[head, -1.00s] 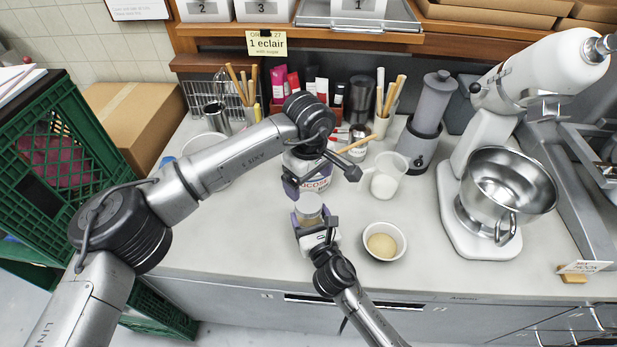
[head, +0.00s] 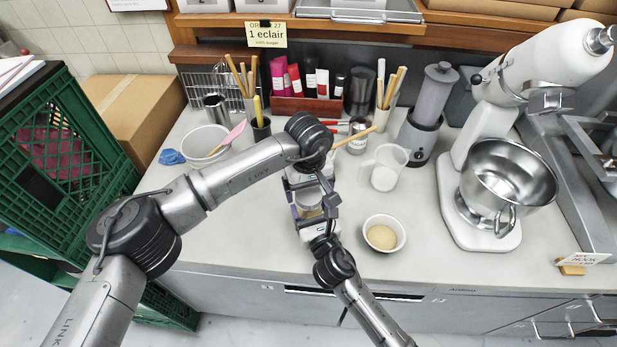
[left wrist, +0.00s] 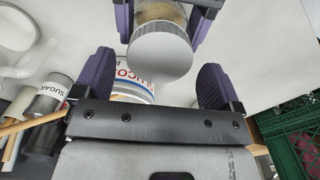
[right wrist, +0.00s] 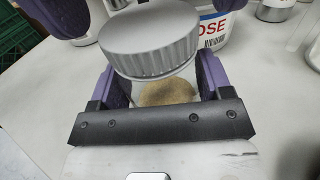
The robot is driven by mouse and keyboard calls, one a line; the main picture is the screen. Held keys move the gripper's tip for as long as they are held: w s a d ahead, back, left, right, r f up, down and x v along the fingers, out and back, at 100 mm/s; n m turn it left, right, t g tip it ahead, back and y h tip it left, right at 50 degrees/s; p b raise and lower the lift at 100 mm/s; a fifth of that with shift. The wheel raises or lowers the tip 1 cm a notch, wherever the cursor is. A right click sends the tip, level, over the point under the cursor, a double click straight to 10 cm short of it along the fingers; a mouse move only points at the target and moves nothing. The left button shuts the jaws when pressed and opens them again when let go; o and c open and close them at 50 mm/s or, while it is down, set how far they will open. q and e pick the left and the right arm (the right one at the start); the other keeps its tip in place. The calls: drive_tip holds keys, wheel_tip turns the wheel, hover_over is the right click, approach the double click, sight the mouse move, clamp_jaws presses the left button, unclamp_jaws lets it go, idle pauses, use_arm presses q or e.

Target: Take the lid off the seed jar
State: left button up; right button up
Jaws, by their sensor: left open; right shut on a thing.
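The seed jar is a clear jar with pale brown seeds (right wrist: 168,93) and a ridged grey screw lid (right wrist: 150,42), which is on the jar. My right gripper (right wrist: 162,82) is shut on the jar's body below the lid and holds it above the counter. My left gripper (left wrist: 152,88) is open; its fingers are spread to either side of the lid (left wrist: 160,56), apart from it. In the head view the left gripper (head: 309,184) is at the jar's far side and partly hides it; the right gripper (head: 309,215) is on the near side.
A white glucose tub (right wrist: 214,30) stands close behind the jar. A white bowl with dough (head: 384,233) is to the right, with a measuring jug (head: 385,168) behind it. The stand mixer (head: 480,215) is farther right. The front left counter is clear.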

use_arm(q)
drive_tip(key=shift+f, duration=0.85)
drive_tip(key=shift+c, duration=0.2)
